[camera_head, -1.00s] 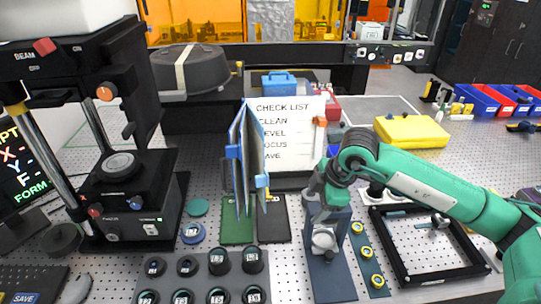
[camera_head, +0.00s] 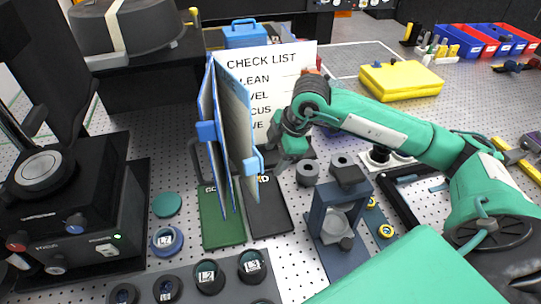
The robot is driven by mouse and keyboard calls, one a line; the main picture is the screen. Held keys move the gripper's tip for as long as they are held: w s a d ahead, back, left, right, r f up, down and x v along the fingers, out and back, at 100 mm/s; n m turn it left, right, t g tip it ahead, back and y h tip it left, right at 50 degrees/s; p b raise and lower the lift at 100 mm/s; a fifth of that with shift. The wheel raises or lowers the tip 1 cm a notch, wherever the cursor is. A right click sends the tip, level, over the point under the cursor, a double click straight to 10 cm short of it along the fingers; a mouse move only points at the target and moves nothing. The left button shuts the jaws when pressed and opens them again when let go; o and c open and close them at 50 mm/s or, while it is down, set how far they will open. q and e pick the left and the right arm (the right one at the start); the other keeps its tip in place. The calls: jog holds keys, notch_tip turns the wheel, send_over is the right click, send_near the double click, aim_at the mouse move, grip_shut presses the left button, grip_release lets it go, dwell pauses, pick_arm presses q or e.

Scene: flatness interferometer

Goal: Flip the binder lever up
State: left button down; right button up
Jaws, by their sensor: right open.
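A binder with blue covers (camera_head: 236,120) stands partly open on edge at the centre. I cannot tell for sure which part is the lever. My right gripper (camera_head: 272,160) is open, close to the right of the binder and level with the lower blue part. Whether it touches that part is unclear. My left gripper is not in view.
A check list board (camera_head: 268,62) stands behind the binder. A dark blue stand (camera_head: 325,222) is right of it. Green (camera_head: 222,217) and black (camera_head: 268,208) pads lie below. A black instrument (camera_head: 80,215) stands left. A yellow case (camera_head: 400,80) lies back right.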

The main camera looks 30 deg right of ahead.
jog(key=b+x, duration=0.2)
jog(key=x, duration=0.2)
jog(key=shift+w+f, duration=0.1)
jog(key=shift+f, duration=0.3)
jog(key=b+x, duration=0.2)
jog(key=x, duration=0.1)
jog(key=shift+r, duration=0.1)
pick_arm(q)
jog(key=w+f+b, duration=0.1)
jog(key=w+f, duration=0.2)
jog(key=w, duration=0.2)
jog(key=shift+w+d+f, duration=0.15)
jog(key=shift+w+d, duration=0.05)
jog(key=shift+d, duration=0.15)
pick_arm(e)
jog(key=shift+x, duration=0.9)
jog(key=shift+c, duration=0.4)
jog(key=c, duration=1.1)
